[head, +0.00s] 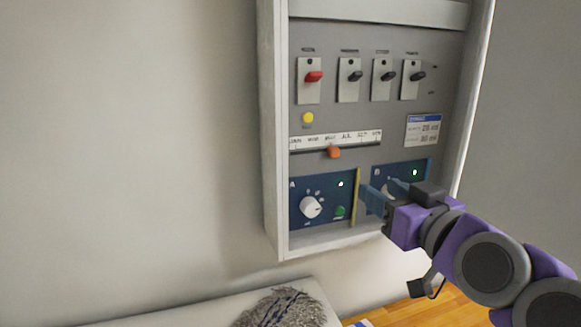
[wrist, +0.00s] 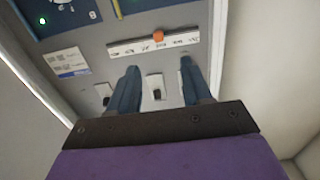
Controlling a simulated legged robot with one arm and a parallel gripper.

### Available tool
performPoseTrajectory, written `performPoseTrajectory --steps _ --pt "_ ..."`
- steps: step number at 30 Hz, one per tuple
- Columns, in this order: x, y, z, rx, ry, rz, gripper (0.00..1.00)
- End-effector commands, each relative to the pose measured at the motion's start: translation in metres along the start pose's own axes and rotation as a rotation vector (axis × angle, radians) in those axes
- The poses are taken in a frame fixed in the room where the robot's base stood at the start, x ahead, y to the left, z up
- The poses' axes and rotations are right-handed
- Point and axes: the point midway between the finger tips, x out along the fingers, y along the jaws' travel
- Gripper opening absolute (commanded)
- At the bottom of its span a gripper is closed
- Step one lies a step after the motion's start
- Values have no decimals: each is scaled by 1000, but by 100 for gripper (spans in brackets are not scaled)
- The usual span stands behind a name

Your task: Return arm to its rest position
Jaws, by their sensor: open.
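My gripper (head: 375,192) is at the lower right of the control panel (head: 390,125) in the head view, in front of the right blue module (head: 425,166). Its blue fingers are spread with nothing between them. The purple and grey arm reaches in from the lower right. In the wrist view the two fingers of my gripper (wrist: 157,85) stand apart, with the panel face beyond them. Whether a finger touches the panel cannot be told. The arm hides part of the right module and its dial.
The panel has a raised frame (head: 272,130). It carries a red switch (head: 314,77), several black switches, a yellow button (head: 308,118), an orange slider (head: 334,152) and a white dial (head: 311,207). Below lie a grey fuzzy item (head: 285,309) and a wooden floor (head: 395,312). Bare wall (head: 130,140) is at left.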

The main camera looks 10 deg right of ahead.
Motion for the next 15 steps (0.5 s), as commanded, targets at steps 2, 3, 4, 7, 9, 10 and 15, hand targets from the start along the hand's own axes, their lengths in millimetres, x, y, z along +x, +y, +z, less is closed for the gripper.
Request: performPoseTrajectory --steps 2,3,4,7,9,10,15 --pt "3 -9 17 0 -49 -19 49" --pt "5 -16 29 4 -86 -35 49" --pt "6 -22 40 7 -121 -48 49" --pt "8 -43 81 15 -252 -88 49" --pt "6 -57 112 25 -350 -112 49" --pt "4 -63 125 27 -395 -122 49" --pt "-16 -90 198 52 -646 -153 49"
